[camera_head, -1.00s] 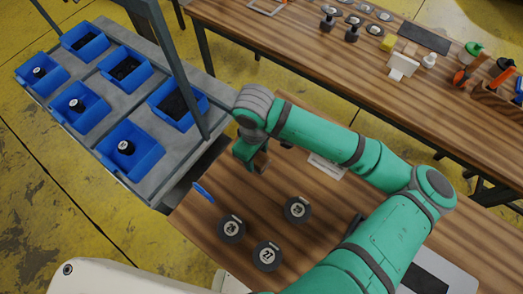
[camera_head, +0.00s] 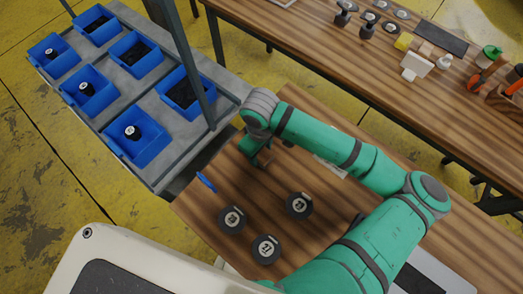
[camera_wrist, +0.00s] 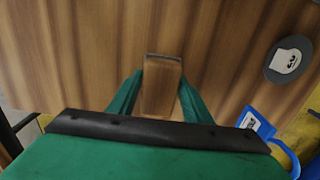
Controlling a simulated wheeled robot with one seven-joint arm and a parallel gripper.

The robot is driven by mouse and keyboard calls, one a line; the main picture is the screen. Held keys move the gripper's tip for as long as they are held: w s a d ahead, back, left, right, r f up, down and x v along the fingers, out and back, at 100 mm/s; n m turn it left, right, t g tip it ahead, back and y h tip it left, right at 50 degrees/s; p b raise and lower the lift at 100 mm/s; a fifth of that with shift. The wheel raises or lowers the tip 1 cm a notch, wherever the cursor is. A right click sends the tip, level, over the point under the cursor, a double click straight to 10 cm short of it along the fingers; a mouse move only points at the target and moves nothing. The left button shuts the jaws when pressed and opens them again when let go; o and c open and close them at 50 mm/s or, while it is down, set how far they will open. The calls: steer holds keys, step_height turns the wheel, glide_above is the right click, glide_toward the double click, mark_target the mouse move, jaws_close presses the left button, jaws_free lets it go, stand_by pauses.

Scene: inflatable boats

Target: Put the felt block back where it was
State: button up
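The felt block (camera_wrist: 162,90) is a small brown, wood-coloured block with a dark edge at its far end. In the wrist view it sits between the two green fingers of my gripper (camera_wrist: 162,85), whose tips touch its sides. In the head view my gripper (camera_head: 258,156) is over the left part of the near wooden table (camera_head: 235,175), and only a bit of brown shows at its fingers. Whether the block is clear of the tabletop is hard to tell.
Several black discs with white labels (camera_head: 299,205) lie near my gripper, with a blue item (camera_head: 206,182) at the table's left edge. A grey rack with blue bins (camera_head: 135,142) and an upright post stands left. Another wooden table (camera_head: 300,45) with tools is behind.

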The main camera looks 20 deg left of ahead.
steer(key=o, duration=0.3)
step_height(320, 180, up, 12)
steer(key=shift+r, duration=0.2)
stand_by(0.4)
steer(key=shift+w+f, duration=0.1)
stand_by(0.4)
